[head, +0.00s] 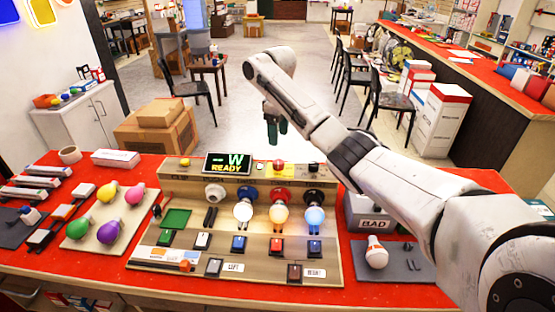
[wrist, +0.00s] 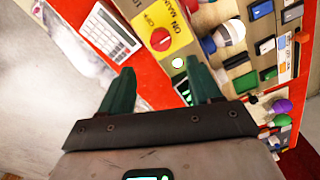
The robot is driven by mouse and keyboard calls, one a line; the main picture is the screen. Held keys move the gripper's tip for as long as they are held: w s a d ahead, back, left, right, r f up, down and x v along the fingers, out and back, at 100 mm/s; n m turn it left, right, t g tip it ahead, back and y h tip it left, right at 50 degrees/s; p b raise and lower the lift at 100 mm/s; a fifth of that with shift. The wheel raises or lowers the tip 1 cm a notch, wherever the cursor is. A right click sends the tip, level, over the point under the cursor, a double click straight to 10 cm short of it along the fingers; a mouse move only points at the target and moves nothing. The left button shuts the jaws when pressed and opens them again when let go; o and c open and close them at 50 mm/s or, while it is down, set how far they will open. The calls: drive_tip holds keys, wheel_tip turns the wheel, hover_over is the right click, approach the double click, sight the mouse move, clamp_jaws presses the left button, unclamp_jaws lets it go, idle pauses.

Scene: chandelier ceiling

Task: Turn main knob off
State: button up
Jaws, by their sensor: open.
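The main knob is a round red knob on a yellow plate marked "ON" and "MAIN" (wrist: 160,39) in the wrist view. In the head view it is a small red shape (head: 279,165) on the raised back ledge of the wooden test board (head: 140,262). Its exact turn position is too small to tell. My gripper (head: 273,130) hangs above and behind that ledge, apart from the knob. In the wrist view the green fingers of my gripper (wrist: 160,72) are spread and empty, with the knob beyond their tips.
A lit display (head: 228,164) reading "W" and "READY" stands left of the knob. Several bulbs, including a lit blue-based bulb (head: 243,208), sit in sockets in front. A grey "BAD" bin (head: 372,222) is on the right. Red countertop (head: 400,294) surrounds the board.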

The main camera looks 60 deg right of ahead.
sight(278, 161)
wheel_tip(278, 161, down, 10)
drive_tip(key=shift+f+p, duration=0.25)
drive_tip(key=shift+p, duration=0.45)
drive_tip(key=shift+c, duration=0.3)
drive_tip(key=c, duration=1)
drive_tip(key=shift+o, duration=0.2)
